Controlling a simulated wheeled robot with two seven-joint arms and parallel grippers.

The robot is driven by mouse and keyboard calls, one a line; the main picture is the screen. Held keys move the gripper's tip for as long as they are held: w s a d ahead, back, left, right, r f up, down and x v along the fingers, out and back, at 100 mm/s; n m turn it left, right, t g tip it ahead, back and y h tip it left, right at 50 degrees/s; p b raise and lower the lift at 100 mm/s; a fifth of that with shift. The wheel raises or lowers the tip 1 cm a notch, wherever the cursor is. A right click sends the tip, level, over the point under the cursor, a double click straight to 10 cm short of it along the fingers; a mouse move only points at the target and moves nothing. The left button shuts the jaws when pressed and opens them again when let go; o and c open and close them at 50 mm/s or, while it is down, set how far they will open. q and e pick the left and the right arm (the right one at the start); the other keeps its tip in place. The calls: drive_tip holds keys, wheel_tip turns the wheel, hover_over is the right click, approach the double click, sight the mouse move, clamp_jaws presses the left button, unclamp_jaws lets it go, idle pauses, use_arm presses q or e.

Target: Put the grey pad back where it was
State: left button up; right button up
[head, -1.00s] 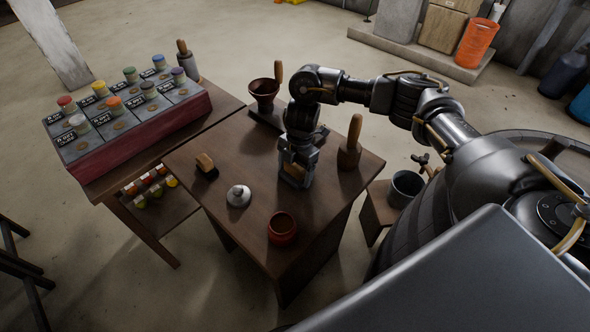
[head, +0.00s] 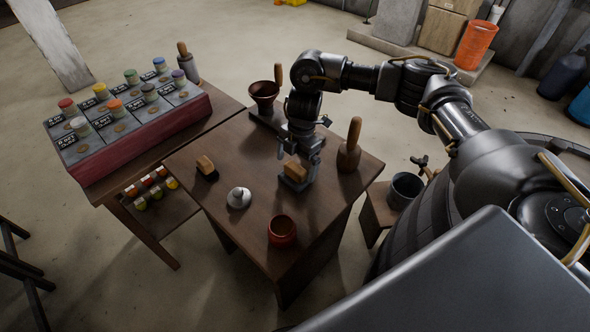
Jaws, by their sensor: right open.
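The grey pad (head: 298,184) with its wooden grip block (head: 295,170) rests on the brown table (head: 255,215), near the table's middle right. My right gripper (head: 299,157) is open just above it, with its fingers around the top of the wooden block or slightly over it; I cannot tell whether they touch it. A similar block with a dark pad (head: 206,170) lies on the left part of the same table. My left gripper is not in view.
On the table stand a silver lidded piece (head: 239,197), a red-brown cup (head: 282,231), a wooden-handled tool (head: 349,148) and a dark red bowl (head: 265,93). A rack of coloured jars (head: 130,115) stands on the left table. The table's front left is clear.

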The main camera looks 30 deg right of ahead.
drive_tip(key=r, duration=0.5)
drive_tip(key=d+r, duration=0.1)
drive_tip(key=r, duration=0.2)
drive_tip(key=shift+w, duration=0.1)
drive_tip(key=shift+r, duration=0.1)
